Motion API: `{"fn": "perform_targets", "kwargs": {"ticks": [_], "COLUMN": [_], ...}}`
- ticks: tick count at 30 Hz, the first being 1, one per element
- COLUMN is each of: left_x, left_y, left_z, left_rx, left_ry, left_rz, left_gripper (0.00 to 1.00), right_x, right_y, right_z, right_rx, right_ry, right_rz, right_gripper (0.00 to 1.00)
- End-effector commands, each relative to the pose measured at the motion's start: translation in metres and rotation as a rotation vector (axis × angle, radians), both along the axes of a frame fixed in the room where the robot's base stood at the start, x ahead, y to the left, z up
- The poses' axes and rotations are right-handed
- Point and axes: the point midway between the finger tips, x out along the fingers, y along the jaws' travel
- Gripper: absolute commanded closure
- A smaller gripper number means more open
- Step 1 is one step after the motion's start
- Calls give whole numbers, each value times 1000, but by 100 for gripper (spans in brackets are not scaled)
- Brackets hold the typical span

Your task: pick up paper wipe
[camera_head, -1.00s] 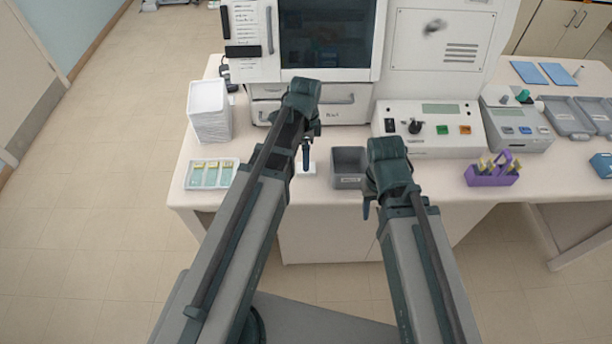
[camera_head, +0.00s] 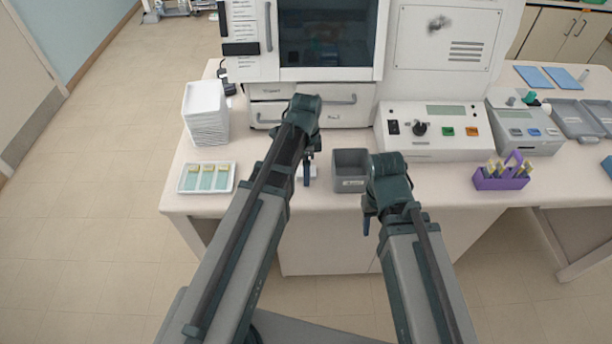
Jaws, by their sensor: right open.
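A small white item (camera_head: 314,173) lies on the bench, partly hidden behind my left gripper. It may be the paper wipe, but I cannot tell for sure. My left gripper (camera_head: 306,174) points down in front of it; its finger gap is not visible. My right gripper (camera_head: 367,222) is open and points down at the bench's front edge, just right of and below a grey open bin (camera_head: 349,185). Nothing shows in it.
A white slide tray (camera_head: 183,186) and a stack of white trays (camera_head: 206,115) stand at the left. A control box (camera_head: 440,148) and a purple slide rack (camera_head: 500,182) are at the right. A large white machine (camera_head: 450,50) closes off the back.

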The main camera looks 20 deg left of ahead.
Motion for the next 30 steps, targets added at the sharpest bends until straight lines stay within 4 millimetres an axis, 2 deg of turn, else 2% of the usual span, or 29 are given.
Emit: {"fn": "perform_targets", "kwargs": {"ticks": [2, 3, 17, 25, 30], "left_x": [0, 0, 0, 0, 0], "left_y": [0, 0, 0, 0, 0], "left_z": [1, 1, 1, 2, 10], "left_rx": [0, 0, 0, 0, 0], "left_ry": [0, 0, 0, 0, 0], "left_rz": [0, 0, 0, 0, 0], "left_gripper": [9, 12, 95, 97, 97], "right_x": [0, 0, 0, 0, 0], "right_y": [0, 0, 0, 0, 0], "right_z": [1, 1, 1, 2, 10], "right_rx": [0, 0, 0, 0, 0], "right_ry": [0, 0, 0, 0, 0], "right_rz": [0, 0, 0, 0, 0], "right_gripper": [50, 50, 50, 50, 50]}}
